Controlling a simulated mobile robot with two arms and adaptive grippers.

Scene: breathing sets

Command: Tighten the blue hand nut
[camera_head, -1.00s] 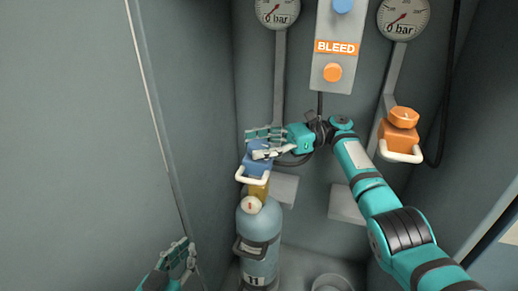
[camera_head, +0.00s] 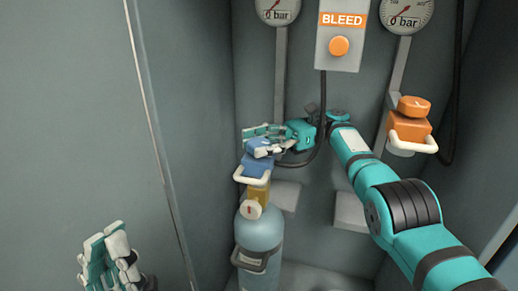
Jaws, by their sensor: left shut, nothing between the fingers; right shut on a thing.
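The blue hand nut (camera_head: 259,147) tops a blue connector block (camera_head: 256,165) with a white loop handle, seated over a brass valve (camera_head: 258,192) on a grey-blue cylinder (camera_head: 260,235). My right gripper (camera_head: 258,140) reaches in from the right and is shut on the blue hand nut, its fingers partly covering the nut. My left gripper (camera_head: 107,255) is shut and empty at the lower left, well apart from the cylinder.
An orange connector with its own nut (camera_head: 412,120) hangs at the right. A grey panel with an orange BLEED button (camera_head: 339,46) and two gauges (camera_head: 405,14) are above. Walls enclose the cabinet closely. A black hose (camera_head: 323,125) runs behind my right gripper.

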